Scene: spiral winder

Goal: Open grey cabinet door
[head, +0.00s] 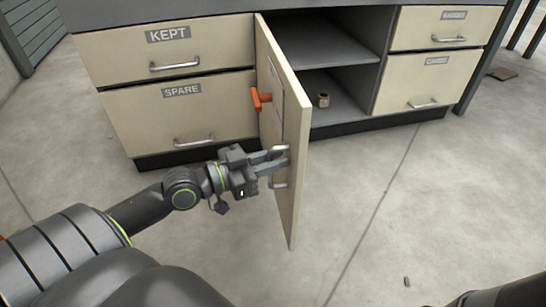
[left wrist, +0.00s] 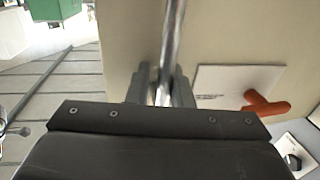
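The cabinet door (head: 291,150) is a beige panel, swung wide open and standing out from the cabinet towards me. Its metal bar handle (head: 281,182) is on the face turned to the left. My left gripper (head: 279,162) is at this handle. In the left wrist view the handle (left wrist: 172,45) runs between the two fingers (left wrist: 162,88), which look closed around it. An orange lever (head: 259,98) and a pale label sit on the same door face; the lever also shows in the left wrist view (left wrist: 266,107). My right gripper is not in view.
The open compartment has a grey shelf (head: 322,55) and a small brown object (head: 323,100) on its floor. Drawers marked KEPT (head: 120,52) and SPARE (head: 140,112) are left of the door, more drawers (head: 428,82) right. The concrete floor (head: 400,210) right of the door is mostly clear.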

